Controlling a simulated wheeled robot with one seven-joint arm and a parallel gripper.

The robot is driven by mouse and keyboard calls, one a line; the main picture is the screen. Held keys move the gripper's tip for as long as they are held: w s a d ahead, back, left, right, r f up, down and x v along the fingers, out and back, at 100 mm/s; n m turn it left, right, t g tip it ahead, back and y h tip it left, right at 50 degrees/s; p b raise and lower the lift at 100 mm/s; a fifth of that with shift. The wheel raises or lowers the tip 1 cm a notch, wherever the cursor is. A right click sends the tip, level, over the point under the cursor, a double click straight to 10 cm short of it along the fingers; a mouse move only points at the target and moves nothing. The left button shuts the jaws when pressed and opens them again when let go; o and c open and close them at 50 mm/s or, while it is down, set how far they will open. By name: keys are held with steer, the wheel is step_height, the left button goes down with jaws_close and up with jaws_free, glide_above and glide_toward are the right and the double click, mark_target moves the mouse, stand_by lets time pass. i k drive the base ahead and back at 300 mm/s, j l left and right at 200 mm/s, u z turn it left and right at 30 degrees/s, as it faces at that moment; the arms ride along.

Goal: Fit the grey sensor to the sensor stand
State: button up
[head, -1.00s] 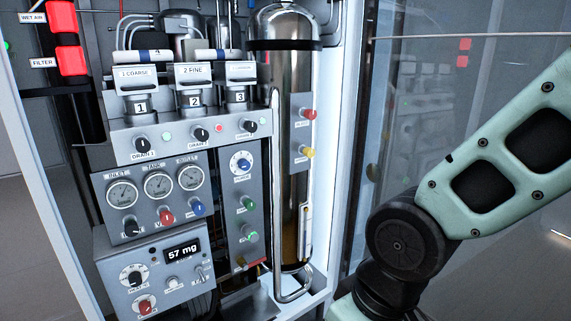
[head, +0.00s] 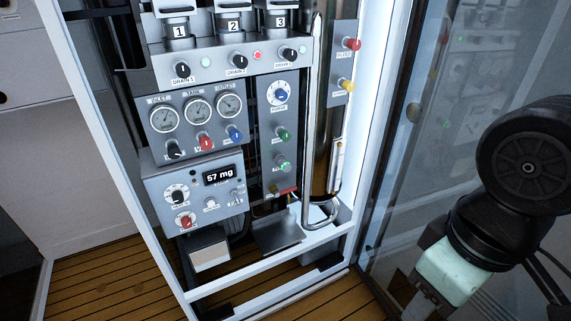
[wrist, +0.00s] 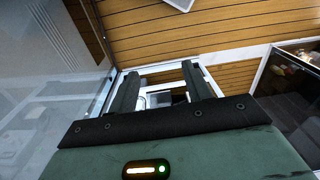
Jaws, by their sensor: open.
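My gripper (wrist: 160,82) is open in the wrist view, its two dark green fingers apart. The white cabinet frame shows between and beyond them, with a small pale grey object (wrist: 160,99) that I cannot identify. In the head view my arm is at the right, outside the cabinet, and its fingers are not clear. I cannot pick out the grey sensor or the sensor stand for certain. A box with a pale front (head: 209,254) sits low in the cabinet under the 57 mg display unit (head: 197,190). A bare grey metal shelf (head: 278,236) is to its right.
The fill panel (head: 200,118) carries gauges, knobs and valves. A steel cylinder with a bent pipe (head: 321,215) stands at its right. A glass door (head: 440,120) is right of the cabinet, close to my arm. The wooden floor (head: 105,285) in front is clear.

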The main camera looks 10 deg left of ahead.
mark_target(284, 165)
steer(key=k+z, duration=0.35)
steer(key=k+l+z, duration=0.15)
steer(key=k+z, duration=0.2)
steer(key=z, duration=0.5)
steer(key=i+j+z, duration=0.1)
steer(key=z, duration=0.4)
steer(key=j+z, duration=0.1)
steer(key=z, duration=0.4)
steer(key=j+z, duration=0.1)
steer(key=z, duration=0.4)
steer(key=j, duration=1)
steer(key=k+j+z, duration=0.1)
steer(key=j, duration=0.9)
steer(key=u, duration=3.3)
steer(key=z, duration=0.15)
